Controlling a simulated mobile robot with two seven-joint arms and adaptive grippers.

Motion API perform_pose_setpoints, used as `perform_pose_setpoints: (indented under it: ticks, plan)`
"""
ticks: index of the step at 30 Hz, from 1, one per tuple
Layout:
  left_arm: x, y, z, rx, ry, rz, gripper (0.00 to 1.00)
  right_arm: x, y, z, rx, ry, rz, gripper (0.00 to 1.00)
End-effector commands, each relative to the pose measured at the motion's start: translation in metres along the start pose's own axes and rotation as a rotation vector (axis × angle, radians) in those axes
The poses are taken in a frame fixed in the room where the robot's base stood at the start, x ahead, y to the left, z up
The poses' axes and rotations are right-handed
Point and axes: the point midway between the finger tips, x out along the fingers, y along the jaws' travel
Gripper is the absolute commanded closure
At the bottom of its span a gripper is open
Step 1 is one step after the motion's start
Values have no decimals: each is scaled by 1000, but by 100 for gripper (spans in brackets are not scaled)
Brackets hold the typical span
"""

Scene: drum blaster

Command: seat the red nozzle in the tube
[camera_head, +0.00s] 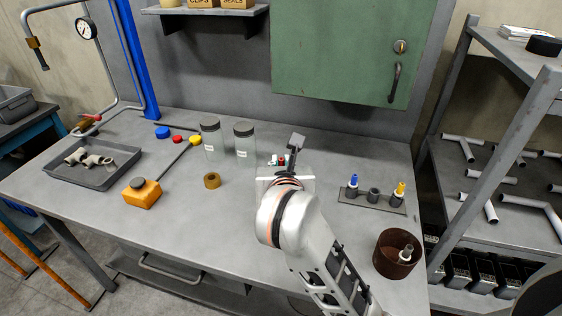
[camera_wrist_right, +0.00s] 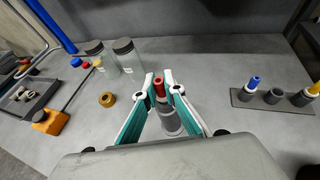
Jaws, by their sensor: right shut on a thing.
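The red nozzle (camera_wrist_right: 159,87) stands between the fingertips of my right gripper (camera_wrist_right: 159,88) in the right wrist view, and the gripper is shut on it. A small part of the nozzle (camera_head: 281,160) shows in the head view, where my right gripper (camera_head: 283,165) is mostly hidden behind its own wrist. A grey cylindrical piece (camera_wrist_right: 170,122) shows just below the red part between the fingers. I cannot tell whether it is the tube or whether the nozzle is seated in it. My left gripper is not in view.
A holder strip (camera_head: 345,200) at right carries a blue nozzle (camera_head: 353,181), an empty grey cup (camera_head: 374,195) and a yellow nozzle (camera_head: 399,189). A brown bin (camera_head: 385,262) stands near the front right. Two jars (camera_head: 245,145), a tape roll (camera_head: 212,181) and a tray (camera_head: 70,178) are left.

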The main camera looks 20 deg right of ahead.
Motion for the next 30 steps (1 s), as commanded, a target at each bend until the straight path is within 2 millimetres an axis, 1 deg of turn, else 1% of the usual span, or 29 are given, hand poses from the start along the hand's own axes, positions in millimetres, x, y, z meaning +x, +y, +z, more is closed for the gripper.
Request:
perform_pose_setpoints:
  ticks: [9,10,12,20,21,22,30]
  plan:
    - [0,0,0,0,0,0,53,0,0,0,0,-1,0,100]
    - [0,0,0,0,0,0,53,0,0,0,0,-1,0,88]
    - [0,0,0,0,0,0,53,0,0,0,0,-1,0,71]
    - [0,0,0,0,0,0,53,0,0,0,0,-1,0,71]
    - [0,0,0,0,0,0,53,0,0,0,0,0,0,61]
    - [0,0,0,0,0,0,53,0,0,0,0,0,0,55]
    - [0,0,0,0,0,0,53,0,0,0,0,0,0,55]
